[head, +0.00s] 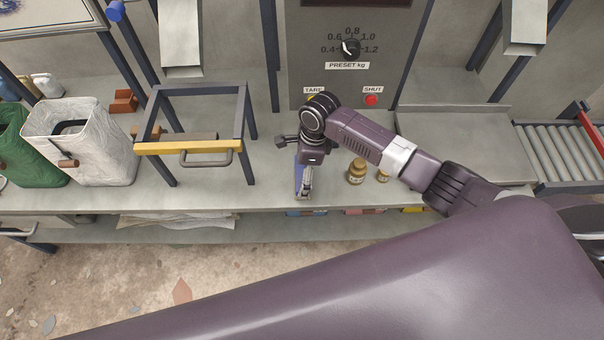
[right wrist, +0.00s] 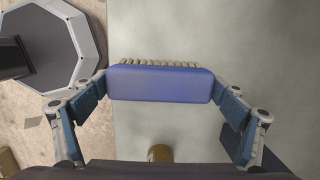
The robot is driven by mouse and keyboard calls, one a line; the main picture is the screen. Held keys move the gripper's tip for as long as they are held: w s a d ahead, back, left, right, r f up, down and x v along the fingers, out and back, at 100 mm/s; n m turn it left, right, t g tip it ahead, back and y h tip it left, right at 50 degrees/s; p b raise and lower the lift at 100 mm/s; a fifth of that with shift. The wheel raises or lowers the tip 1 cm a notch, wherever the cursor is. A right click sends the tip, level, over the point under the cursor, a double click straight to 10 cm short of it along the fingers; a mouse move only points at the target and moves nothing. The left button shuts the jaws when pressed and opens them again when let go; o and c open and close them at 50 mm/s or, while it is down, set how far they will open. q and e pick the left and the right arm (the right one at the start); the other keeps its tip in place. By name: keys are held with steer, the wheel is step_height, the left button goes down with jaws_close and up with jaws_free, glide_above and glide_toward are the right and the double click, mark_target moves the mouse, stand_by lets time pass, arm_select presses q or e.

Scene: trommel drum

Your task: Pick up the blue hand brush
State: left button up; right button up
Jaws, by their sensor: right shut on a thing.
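The blue hand brush (right wrist: 160,84) is a blue block with a row of pale bristles along its far edge. It fills the space between the two fingers of my right gripper (right wrist: 160,88) in the right wrist view. My right gripper is shut on it. In the head view my right gripper (head: 304,192) points down at the front of the grey bench (head: 250,198), and a blue sliver of the brush (head: 298,178) shows beside it. The rest of the brush is hidden there by the gripper. I cannot tell whether the brush touches the bench. My left gripper is not in view.
Brown jars (head: 356,172) stand just right of my right gripper. A dark stand with a yellow front bar (head: 190,147) is to the left. White (head: 100,135) and green sacks stand further left. A control panel with a red button (head: 371,100) is behind, and a roller conveyor (head: 565,150) is at right.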

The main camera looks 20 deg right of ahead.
mark_target(300, 171)
steer(key=shift+r, duration=0.5)
step_height(300, 171, up, 2)
steer(key=shift+r, duration=0.25)
steer(key=s+a, duration=0.2)
steer(key=s, duration=0.6)
steer(key=s+a, duration=0.3)
steer(key=s, duration=0.6)
steer(key=shift+s+p, duration=0.15)
steer(key=shift+p, duration=0.15)
